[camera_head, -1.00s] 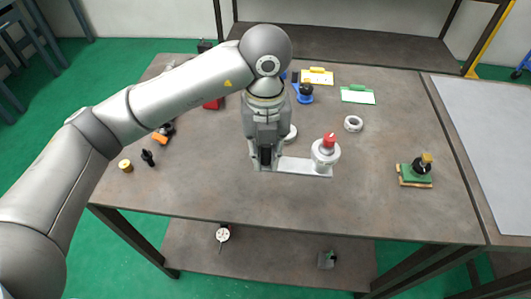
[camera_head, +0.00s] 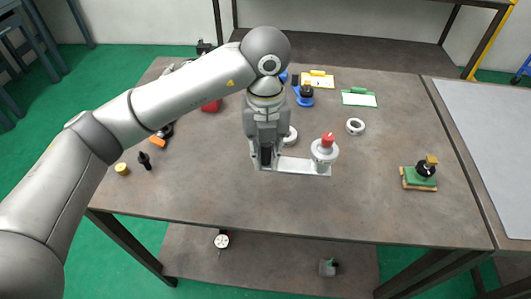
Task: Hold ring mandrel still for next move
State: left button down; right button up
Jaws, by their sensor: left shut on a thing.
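My left gripper (camera_head: 266,163) points down over the middle of the table, with its fingers shut at the left end of a flat pale plate (camera_head: 303,167). On the plate's right end stands a stepped grey-white cylinder with a red top (camera_head: 325,151), upright. I take this plate and cylinder piece to be the ring mandrel. The fingers hide the gripped end, so the exact contact does not show. I cannot tell whether the plate touches the table. A white round part (camera_head: 290,135) is partly hidden behind the gripper. My right gripper is not in view.
A white ring (camera_head: 355,126) lies to the right. A green block with a black and yellow part (camera_head: 419,174) is farther right. Clipboards (camera_head: 359,98) and a blue-based part (camera_head: 304,96) are behind. A black part (camera_head: 145,161) stands at left. The table front (camera_head: 280,212) is clear.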

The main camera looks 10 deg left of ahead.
pick_arm(q)
jog(key=shift+w+f+b, duration=0.4)
jog(key=shift+w, duration=0.1)
jog(key=shift+w+f, duration=0.25)
jog(key=shift+w+a+f+b, duration=0.15)
jog(key=shift+w+f+b, duration=0.95)
jog(key=shift+b, duration=0.2)
jog(key=shift+w+a+f+b, duration=0.15)
jog(key=shift+w+f+b, duration=1.1)
jog(key=shift+w, duration=0.3)
jog(key=shift+a+f, duration=0.1)
jog(key=shift+f, duration=0.1)
dwell(0.7)
